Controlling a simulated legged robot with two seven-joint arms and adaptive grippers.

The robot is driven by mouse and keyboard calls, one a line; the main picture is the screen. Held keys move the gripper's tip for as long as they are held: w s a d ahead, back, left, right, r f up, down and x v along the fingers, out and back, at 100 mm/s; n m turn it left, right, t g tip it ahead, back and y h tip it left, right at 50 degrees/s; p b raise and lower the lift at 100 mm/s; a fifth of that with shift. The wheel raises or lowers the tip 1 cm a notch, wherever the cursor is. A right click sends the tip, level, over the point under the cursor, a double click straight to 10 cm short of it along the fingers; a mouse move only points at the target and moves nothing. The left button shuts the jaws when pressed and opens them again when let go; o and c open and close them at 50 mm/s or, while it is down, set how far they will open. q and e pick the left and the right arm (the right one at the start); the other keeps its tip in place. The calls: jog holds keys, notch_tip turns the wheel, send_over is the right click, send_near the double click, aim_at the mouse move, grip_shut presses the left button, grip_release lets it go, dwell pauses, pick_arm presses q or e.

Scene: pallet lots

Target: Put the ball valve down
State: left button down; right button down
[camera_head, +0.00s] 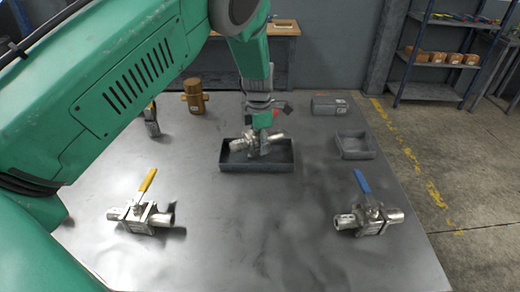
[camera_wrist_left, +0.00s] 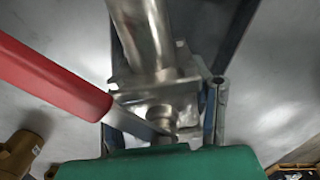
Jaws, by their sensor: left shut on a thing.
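A steel ball valve (camera_head: 240,144) with a red handle is held by my left gripper (camera_head: 262,132) at the dark tray (camera_head: 257,167) in the middle of the table. The valve is in or just above the tray; I cannot tell whether it touches the floor. In the left wrist view the valve body (camera_wrist_left: 155,90) sits between the fingers, and the red handle (camera_wrist_left: 50,80) sticks out to the left. The tray's dark wall also shows there behind the valve. My right gripper is not in view.
A yellow-handled valve (camera_head: 145,216) lies front left and a blue-handled valve (camera_head: 368,216) front right. A brass fitting (camera_head: 195,97) stands at the back left. A grey block (camera_head: 328,105) and a small grey tray (camera_head: 355,147) are at the right. The front middle is clear.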

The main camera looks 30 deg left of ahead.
pick_arm(q)
jog(key=shift+f, duration=1.35)
jog(key=c, duration=1)
grip_release()
jog(key=shift+f, duration=0.1)
jog(key=shift+c, duration=0.2)
notch_tip(320, 180, up, 12)
jog(key=shift+s+r, duration=0.1)
